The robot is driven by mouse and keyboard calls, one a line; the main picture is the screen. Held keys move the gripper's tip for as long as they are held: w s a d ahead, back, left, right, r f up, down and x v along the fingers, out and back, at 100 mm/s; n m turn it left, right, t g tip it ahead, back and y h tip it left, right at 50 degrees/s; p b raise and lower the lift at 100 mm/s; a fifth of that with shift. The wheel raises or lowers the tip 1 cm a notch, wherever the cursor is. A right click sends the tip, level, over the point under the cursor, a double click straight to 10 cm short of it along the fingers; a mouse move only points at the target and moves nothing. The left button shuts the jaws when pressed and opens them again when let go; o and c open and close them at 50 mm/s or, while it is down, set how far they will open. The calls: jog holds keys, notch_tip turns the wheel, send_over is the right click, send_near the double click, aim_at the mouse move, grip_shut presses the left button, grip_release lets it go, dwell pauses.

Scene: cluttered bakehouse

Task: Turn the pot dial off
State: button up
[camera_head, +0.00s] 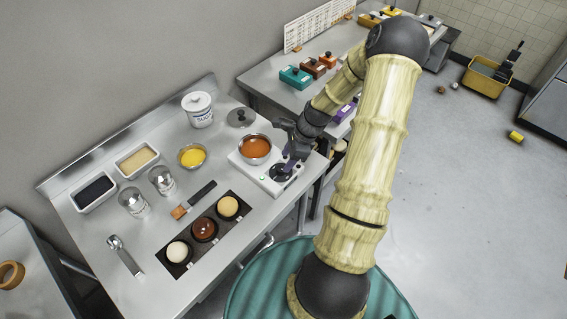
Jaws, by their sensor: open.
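The pot (255,148) is a steel bowl of orange-brown liquid on the back left of a white warmer unit (249,172). The black round dial (280,172) is on the front right of this unit, with a small green light to its left. My gripper (289,168) is open and points down at the dial, with its purplish fingers close over it. I cannot tell whether the fingers touch the dial. The gripper hides part of the dial, so its exact setting is unclear.
A sugar jar (198,111), a lid (241,117), a bowl of yellow liquid (192,156) and a black tray (190,256) with round pieces share the steel table. A brush (194,199) lies left of the warmer.

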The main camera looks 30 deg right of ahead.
aim_at(281, 168)
jog(key=shift+p+x, duration=0.45)
jog(key=shift+x, duration=1.95)
jog(key=shift+r, duration=0.1)
jog(key=c, duration=0.9)
jog(key=shift+d, duration=0.2)
jog(key=shift+c, duration=0.4)
jog(key=shift+w+a, duration=0.1)
jog(key=shift+a, duration=0.05)
